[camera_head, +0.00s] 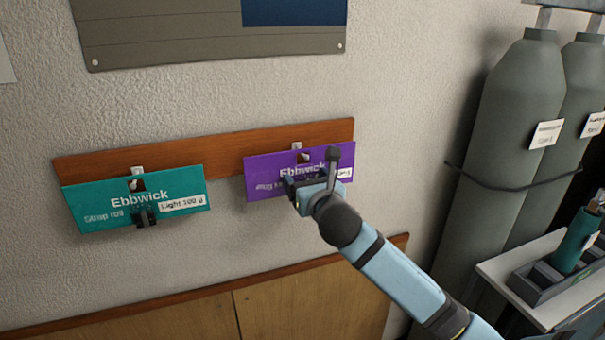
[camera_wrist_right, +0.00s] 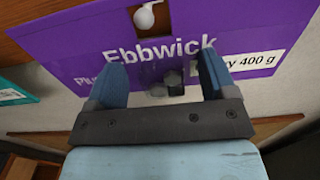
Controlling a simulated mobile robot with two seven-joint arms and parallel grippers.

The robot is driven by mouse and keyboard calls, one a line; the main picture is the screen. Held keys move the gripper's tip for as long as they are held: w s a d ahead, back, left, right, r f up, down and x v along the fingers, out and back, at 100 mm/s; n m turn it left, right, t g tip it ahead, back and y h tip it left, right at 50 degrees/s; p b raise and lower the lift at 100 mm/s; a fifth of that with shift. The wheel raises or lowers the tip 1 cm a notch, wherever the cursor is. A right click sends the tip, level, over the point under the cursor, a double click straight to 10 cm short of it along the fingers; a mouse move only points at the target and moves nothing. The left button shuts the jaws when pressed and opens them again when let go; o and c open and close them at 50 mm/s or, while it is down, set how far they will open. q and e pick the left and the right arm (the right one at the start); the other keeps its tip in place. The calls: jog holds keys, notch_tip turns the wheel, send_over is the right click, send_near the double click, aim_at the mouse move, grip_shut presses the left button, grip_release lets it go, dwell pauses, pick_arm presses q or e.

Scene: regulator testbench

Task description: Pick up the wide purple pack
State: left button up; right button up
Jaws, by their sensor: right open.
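The wide purple pack (camera_head: 262,165) hangs from a peg on a wooden rail on the wall in the head view. It carries the name Ebbwick and a white label. In the right wrist view the purple pack (camera_wrist_right: 80,42) fills the upper part, with a white peg end in its hole and a small dark clip-like part low on its front. My right gripper (camera_head: 292,187) is in front of the pack. Its two blue fingers (camera_wrist_right: 162,75) are open, one on each side of the dark part. I cannot tell whether they touch the pack. My left gripper is not in view.
A teal Ebbwick pack (camera_head: 95,203) hangs to the left on the same wooden rail (camera_head: 225,147). Grey gas cylinders (camera_head: 510,125) and a white cart (camera_head: 510,268) stand at the right. Wood panelling (camera_head: 300,300) runs along the wall below.

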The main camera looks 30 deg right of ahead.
jog(key=shift+c, duration=0.3)
jog(key=c, duration=1.1)
jog(key=shift+c, duration=0.5)
jog(key=shift+r, duration=0.15)
